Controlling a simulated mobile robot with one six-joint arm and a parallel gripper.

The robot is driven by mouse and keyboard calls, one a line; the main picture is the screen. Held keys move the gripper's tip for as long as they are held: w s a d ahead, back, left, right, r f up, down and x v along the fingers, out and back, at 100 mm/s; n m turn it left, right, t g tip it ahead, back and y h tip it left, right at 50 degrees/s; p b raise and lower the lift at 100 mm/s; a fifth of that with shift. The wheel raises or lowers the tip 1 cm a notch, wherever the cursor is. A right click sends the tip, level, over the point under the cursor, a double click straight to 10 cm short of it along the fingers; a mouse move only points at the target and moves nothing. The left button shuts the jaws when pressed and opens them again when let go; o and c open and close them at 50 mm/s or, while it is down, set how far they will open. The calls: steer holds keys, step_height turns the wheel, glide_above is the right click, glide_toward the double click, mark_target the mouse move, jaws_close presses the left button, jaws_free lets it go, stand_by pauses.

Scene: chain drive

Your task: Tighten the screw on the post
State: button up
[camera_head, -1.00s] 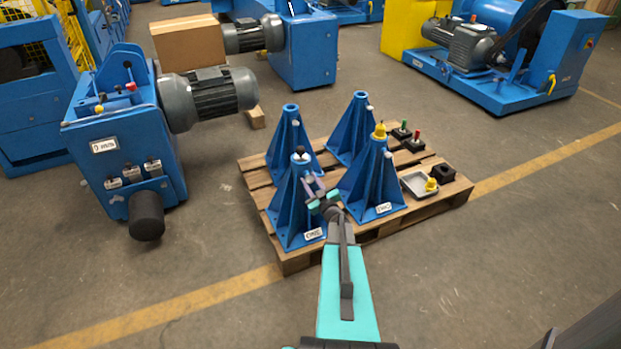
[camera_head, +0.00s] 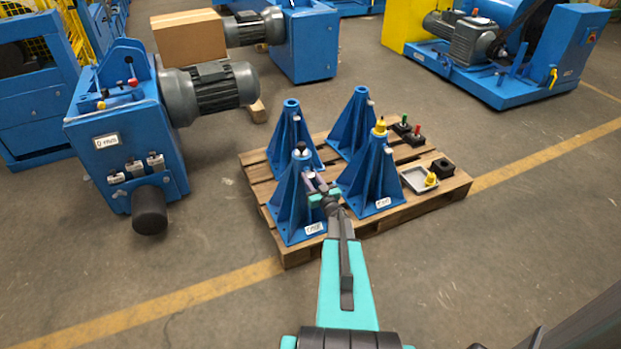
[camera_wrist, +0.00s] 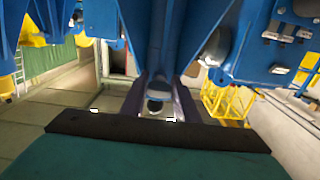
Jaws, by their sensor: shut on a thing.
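The front-left blue post (camera_head: 285,205) stands on the pallet, with a white label low on its front and a black-and-white piece on top. My gripper (camera_head: 318,187) is at the upper right side of this post. In the wrist view its two purple-grey fingers (camera_wrist: 159,103) are closed around the rounded metal head of the screw (camera_wrist: 157,82), with the blue post behind. In the head view the gripper hides this screw. How far the screw is turned in cannot be told.
A front-right post (camera_head: 368,185) with a yellow top stands close beside my gripper. Two more posts stand behind. A grey tray (camera_head: 408,181) and a black block (camera_head: 443,168) lie on the pallet's right (camera_head: 455,184). A blue machine (camera_head: 120,165) stands left. The floor in front is clear.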

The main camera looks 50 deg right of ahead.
steer(key=o, duration=1)
steer(key=shift+o, duration=0.2)
steer(key=shift+s, duration=0.1)
steer(key=v, duration=1.3)
steer(key=shift+s+a, duration=0.2)
steer(key=shift+s, duration=0.15)
steer(key=shift+f, duration=0.1)
